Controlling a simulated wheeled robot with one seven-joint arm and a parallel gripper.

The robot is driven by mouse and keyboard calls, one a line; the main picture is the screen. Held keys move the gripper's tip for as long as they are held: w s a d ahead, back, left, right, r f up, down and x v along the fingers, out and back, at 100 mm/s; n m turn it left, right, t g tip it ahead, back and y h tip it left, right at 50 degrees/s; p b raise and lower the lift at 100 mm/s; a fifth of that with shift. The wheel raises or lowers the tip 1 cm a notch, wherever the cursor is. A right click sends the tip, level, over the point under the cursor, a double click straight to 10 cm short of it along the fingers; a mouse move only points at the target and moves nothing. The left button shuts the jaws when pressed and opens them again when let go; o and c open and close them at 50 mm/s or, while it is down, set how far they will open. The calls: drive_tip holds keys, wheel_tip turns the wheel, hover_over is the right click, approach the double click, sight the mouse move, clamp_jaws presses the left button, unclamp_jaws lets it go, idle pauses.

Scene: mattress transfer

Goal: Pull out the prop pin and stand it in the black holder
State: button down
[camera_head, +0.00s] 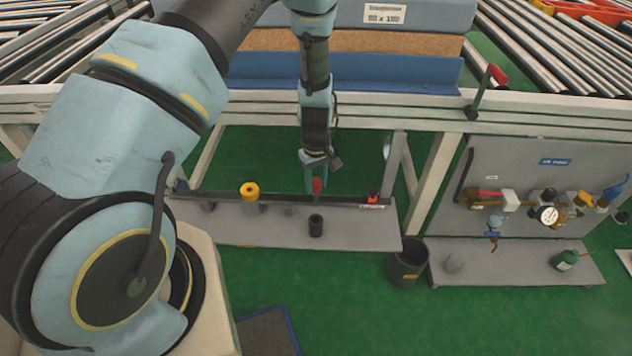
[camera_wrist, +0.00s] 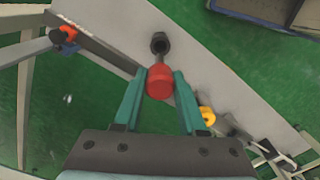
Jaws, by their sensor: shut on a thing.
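The prop pin (camera_head: 317,186) shows a red head between the teal fingers of my gripper (camera_head: 316,164), which points down over the grey shelf. In the wrist view its round red head (camera_wrist: 160,84) sits between the two fingertips of my gripper (camera_wrist: 158,76). The jaws are shut on it. Its shaft is mostly hidden, and I cannot tell where its lower end is. The black holder (camera_head: 315,226) is a short upright cylinder on the shelf, just below the pin in the head view. It also shows in the wrist view (camera_wrist: 159,43), just beyond the red head.
On the grey shelf (camera_head: 265,237) a yellow-topped cylinder (camera_head: 250,191) stands left and an orange-red knob (camera_head: 373,193) sits right. A black bin (camera_head: 407,264) stands at the shelf's right end. A blue-edged mattress stack (camera_head: 340,72) and the conveyor frame are above. A valve panel (camera_head: 548,180) is at right.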

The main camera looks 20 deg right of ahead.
sight(316, 205)
drive_tip(key=shift+f+b, duration=2)
drive_tip(key=shift+f, duration=0.95)
drive_tip(key=shift+f+b, duration=2.35)
drive_tip(key=shift+f, duration=1.25)
drive_tip(key=shift+c, duration=2)
unclamp_jaws()
drive_tip(key=shift+r, duration=0.1)
wheel_tip(316, 205, up, 11)
drive_tip(key=shift+f, duration=0.2)
